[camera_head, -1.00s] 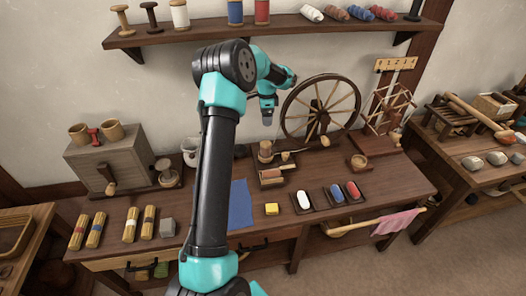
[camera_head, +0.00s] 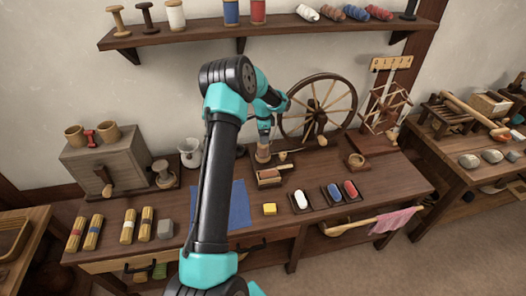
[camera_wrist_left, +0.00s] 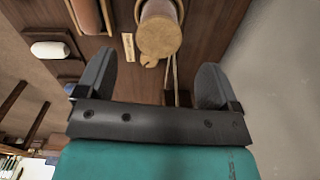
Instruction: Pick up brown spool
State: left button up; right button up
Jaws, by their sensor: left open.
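A brown wooden spool-like cylinder (camera_head: 263,155) stands on the workbench, in front of the spinning wheel. In the left wrist view the brown cylinder (camera_wrist_left: 158,30) shows from above, its round end lying between the lines of the two fingers and ahead of the tips. My left gripper (camera_head: 264,138) is just above it, pointing down. In the left wrist view the jaws (camera_wrist_left: 155,72) are spread wide with nothing between them. Whether a finger touches the cylinder cannot be told. Another bare wooden spool (camera_head: 118,20) stands on the wall shelf. My right gripper is not in view.
The spinning wheel (camera_head: 318,108) stands close behind my gripper. A wooden tray with a roller (camera_head: 269,182) lies just in front of the cylinder.

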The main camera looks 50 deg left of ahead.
aim_at(263, 146)
pick_arm(q)
jog(key=shift+f, duration=1.2)
jog(key=shift+f, duration=0.1)
jog(key=shift+s+f, duration=0.2)
jog(key=shift+f, duration=2.3)
jog(key=shift+c, duration=0.5)
jog(key=c, duration=0.9)
